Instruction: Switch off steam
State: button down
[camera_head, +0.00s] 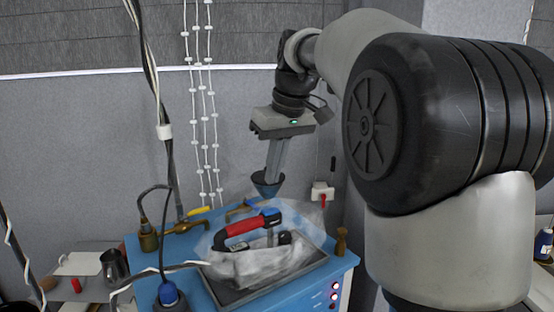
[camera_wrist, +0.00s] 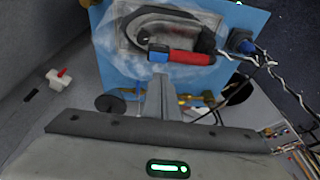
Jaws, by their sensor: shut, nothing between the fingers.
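A blue steam station (camera_head: 310,280) stands at the lower middle, with lit buttons (camera_head: 334,291) on its front right. An iron with a red handle (camera_head: 245,226) rests on its top, inside pale, cloudy steam (camera_head: 250,268). The red handle also shows in the wrist view (camera_wrist: 190,57). A white fitting with a red lever (camera_head: 323,198) is on the wall behind, and also at the left in the wrist view (camera_wrist: 61,76). My gripper (camera_head: 268,182) is shut and empty, pointing down above the back of the station.
Brass pipes (camera_head: 180,230) run along the station's back left. Cables (camera_head: 160,150) hang at the left, one reaching a blue plug (camera_head: 168,294). A small wooden peg (camera_head: 341,241) stands at the right corner. A metal cup (camera_head: 115,267) stands at the left.

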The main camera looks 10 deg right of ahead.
aim_at(266, 210)
jog(key=x, duration=0.4)
jog(key=s+x, duration=0.1)
jog(key=x, duration=0.1)
jog(key=shift+f+b, duration=0.15)
jog(key=shift+b, duration=0.2)
jog(key=shift+a+f, duration=0.1)
jog(key=shift+f, duration=0.4)
